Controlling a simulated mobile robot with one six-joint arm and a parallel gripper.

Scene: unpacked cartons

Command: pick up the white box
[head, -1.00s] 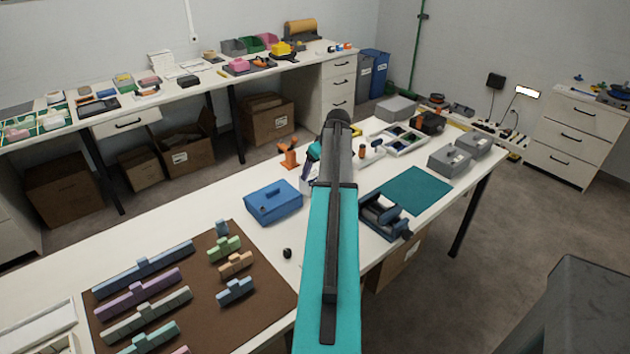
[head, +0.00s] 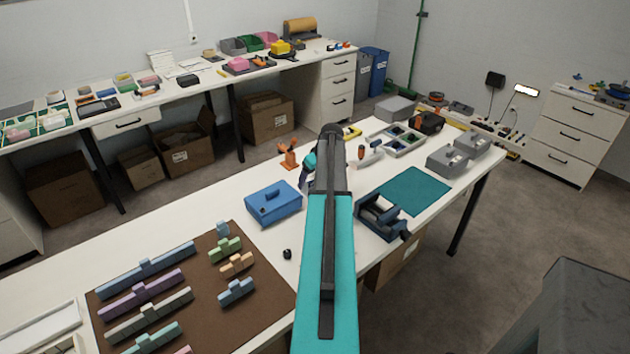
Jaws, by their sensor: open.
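I cannot make out a plain white box with certainty. A small white block-like item (head: 369,158) lies on the near bench just right of my arm, beside an orange-topped piece. My arm reaches forward over the bench and covers the area behind it. A teal and dark part shows at the arm's left side, probably my wrist. My gripper's fingers are hidden behind the arm, so their distance from any box cannot be seen.
The near bench holds a blue toolbox (head: 273,203), a brown mat (head: 190,290) with coloured blocks, a teal mat (head: 412,190), a dark blue device (head: 383,216) and grey boxes (head: 446,161). A white tray (head: 42,322) lies bottom left.

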